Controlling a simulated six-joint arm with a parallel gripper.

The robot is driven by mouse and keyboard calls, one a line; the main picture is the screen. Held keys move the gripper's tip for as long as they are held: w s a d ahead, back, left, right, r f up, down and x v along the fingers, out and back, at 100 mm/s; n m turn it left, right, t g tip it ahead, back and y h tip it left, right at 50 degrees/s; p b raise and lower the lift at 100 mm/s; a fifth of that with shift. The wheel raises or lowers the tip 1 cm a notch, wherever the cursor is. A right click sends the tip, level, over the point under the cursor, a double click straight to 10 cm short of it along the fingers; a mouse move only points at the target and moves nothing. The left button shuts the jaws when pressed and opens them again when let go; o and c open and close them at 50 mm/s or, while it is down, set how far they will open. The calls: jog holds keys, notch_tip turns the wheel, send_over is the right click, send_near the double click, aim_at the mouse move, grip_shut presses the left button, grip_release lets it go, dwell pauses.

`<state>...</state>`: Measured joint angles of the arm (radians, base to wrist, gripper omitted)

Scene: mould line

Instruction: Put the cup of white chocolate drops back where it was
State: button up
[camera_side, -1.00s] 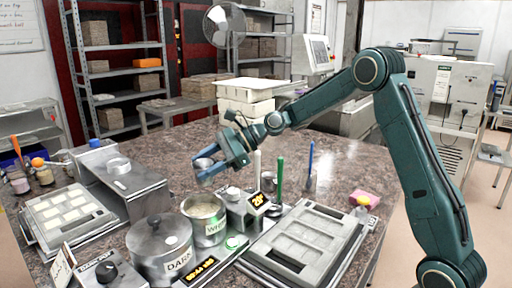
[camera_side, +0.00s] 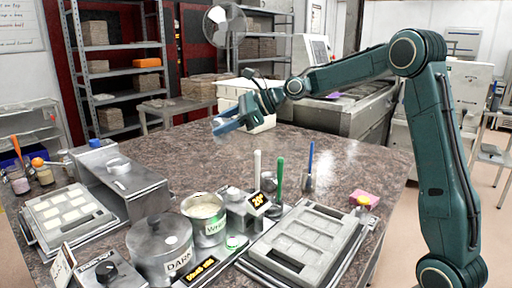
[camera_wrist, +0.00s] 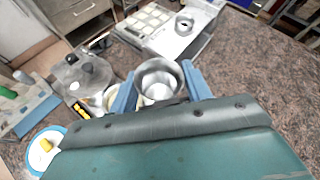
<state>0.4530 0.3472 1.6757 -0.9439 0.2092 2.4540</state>
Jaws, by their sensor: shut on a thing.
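My gripper (camera_side: 234,121) is raised above the far part of the counter in the side view. In the wrist view its two blue fingers (camera_wrist: 160,86) are shut on a small metal cup (camera_wrist: 158,70). The cup's open mouth faces the camera, with something pale low inside it; I cannot make out drops. In the side view the cup is mostly hidden by the fingers. A metal stand (camera_side: 140,192) at the left has a ring (camera_side: 117,165) on top. The ring also shows in the wrist view (camera_wrist: 184,23).
A lidded dark-chocolate pot (camera_side: 160,245) and an open white-chocolate pot (camera_side: 205,212) stand at the front. A grey mould (camera_side: 305,245) lies right of them. Upright coloured tools (camera_side: 280,175) rise behind it. The counter's far middle (camera_side: 200,155) is clear.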

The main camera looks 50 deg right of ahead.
jog(key=s+d+m+t+h, duration=0.1)
jog(key=s+d+m+h, duration=0.35)
jog(key=d, duration=0.65)
jog(key=s+d+m+t+h, duration=0.2)
jog(key=s+d+m+h, duration=0.3)
jog(key=d, duration=0.6)
jog(key=shift+m+g+h, duration=0.3)
jog(key=shift+m+h, duration=0.25)
jog(key=shift+h, duration=0.1)
jog(key=f, duration=2.1)
jog(key=shift+w+d+f, duration=0.1)
jog(key=shift+w+f, duration=0.15)
jog(key=shift+w, duration=0.1)
jog(key=shift+f, duration=1.9)
jog(key=shift+f, duration=0.15)
jog(key=o, duration=1.5)
jog(key=shift+f, duration=0.15)
